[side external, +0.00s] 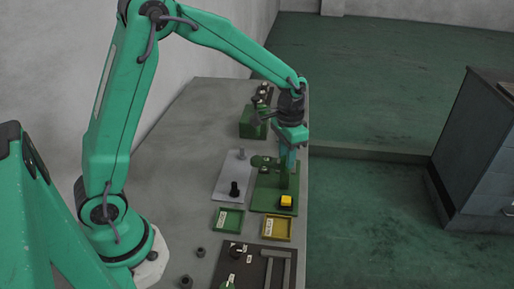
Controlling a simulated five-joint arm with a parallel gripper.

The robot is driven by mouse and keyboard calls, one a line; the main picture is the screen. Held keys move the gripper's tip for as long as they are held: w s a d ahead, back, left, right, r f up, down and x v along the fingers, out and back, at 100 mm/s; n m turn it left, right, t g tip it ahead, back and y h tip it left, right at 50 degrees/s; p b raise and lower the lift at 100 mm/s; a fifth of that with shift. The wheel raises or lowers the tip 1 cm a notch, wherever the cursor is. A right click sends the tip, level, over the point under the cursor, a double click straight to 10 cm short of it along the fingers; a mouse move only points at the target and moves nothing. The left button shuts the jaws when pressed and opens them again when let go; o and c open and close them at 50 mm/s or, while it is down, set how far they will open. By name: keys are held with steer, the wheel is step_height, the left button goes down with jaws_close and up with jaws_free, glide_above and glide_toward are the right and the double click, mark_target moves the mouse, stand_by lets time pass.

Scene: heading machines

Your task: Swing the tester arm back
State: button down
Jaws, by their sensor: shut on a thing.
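The tester is a green plate (267,198) on the bench, with a yellow block on a dark base (286,201) at its near right corner. The tester arm (262,161) is a rounded green piece with small white labels at the plate's far end, reaching left over the plate's edge. My gripper (287,170) points down over the right side of the plate, beyond the yellow block. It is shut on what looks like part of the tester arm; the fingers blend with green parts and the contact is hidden.
A grey plate (226,180) with a black peg and a grey peg stands left of the tester. Green (228,230) and yellow (277,239) trays lie nearer. A green box (249,130) stands beyond. A dark panel (231,262) is in front. The bench's right edge is close to my gripper.

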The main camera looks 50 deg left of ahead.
steer(key=shift+r+n, duration=0.1)
steer(key=shift+n, duration=1.2)
steer(key=c, duration=1.1)
jaws_free()
steer(key=shift+r, duration=3.9)
steer(key=shift+s+r, duration=0.1)
